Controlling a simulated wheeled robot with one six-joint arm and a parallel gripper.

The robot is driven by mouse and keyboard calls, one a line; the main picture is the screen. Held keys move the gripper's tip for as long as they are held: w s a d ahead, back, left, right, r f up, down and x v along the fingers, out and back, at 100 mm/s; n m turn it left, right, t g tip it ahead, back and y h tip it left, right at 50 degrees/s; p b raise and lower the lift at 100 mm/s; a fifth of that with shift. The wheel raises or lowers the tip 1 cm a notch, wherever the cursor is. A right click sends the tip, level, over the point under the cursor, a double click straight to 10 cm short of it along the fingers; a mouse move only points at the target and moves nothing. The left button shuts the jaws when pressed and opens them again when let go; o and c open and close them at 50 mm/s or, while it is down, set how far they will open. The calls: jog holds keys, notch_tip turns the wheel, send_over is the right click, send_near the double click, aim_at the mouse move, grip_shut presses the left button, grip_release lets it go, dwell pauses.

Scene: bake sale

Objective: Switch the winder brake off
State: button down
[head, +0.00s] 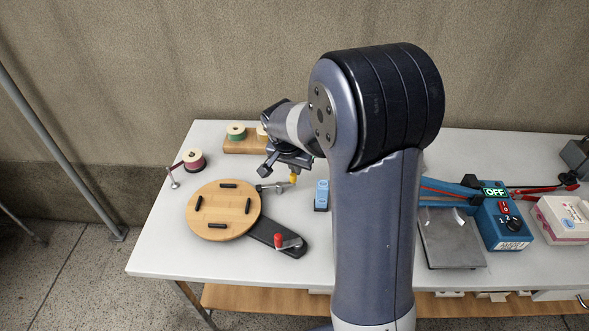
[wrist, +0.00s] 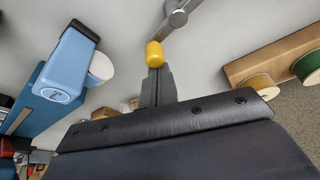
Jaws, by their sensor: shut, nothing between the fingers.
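The winder has a round wooden disc (head: 224,209) with black pegs and a dark base arm (head: 270,233) carrying a red-knobbed crank (head: 279,240). A grey metal lever (head: 272,187) with a yellow tip (head: 293,178) sticks out from the disc's right side; I take it for the brake. In the wrist view the lever (wrist: 177,20) ends in the yellow tip (wrist: 155,54). My gripper (wrist: 157,72) is shut and empty, its fingertips right at the yellow tip. I cannot tell whether they touch. In the head view my fingertips are mostly hidden.
A blue dispenser (head: 321,195) stands just right of the lever. A blue box with an OFF display (head: 496,190) is at the right. My arm hides the table's middle.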

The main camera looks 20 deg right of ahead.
jog(key=shift+s+m+g+b, duration=0.3)
jog(key=shift+s+m+b, duration=0.3)
jog(key=shift+m+b, duration=0.45)
jog(key=shift+h, duration=0.3)
jog(key=shift+w, duration=0.1)
jog(key=shift+w+a, duration=0.3)
jog(key=shift+w, duration=0.35)
jog(key=shift+w+d, duration=0.1)
jog(key=shift+d, duration=0.05)
jog(key=w+d, duration=0.2)
jog(key=shift+w+d+r, duration=0.25)
jog(key=shift+d+r, duration=0.1)
jog(key=shift+r, duration=0.05)
jog(key=v, duration=0.9)
jog(key=shift+s+p, duration=0.2)
jog(key=shift+p, duration=0.25)
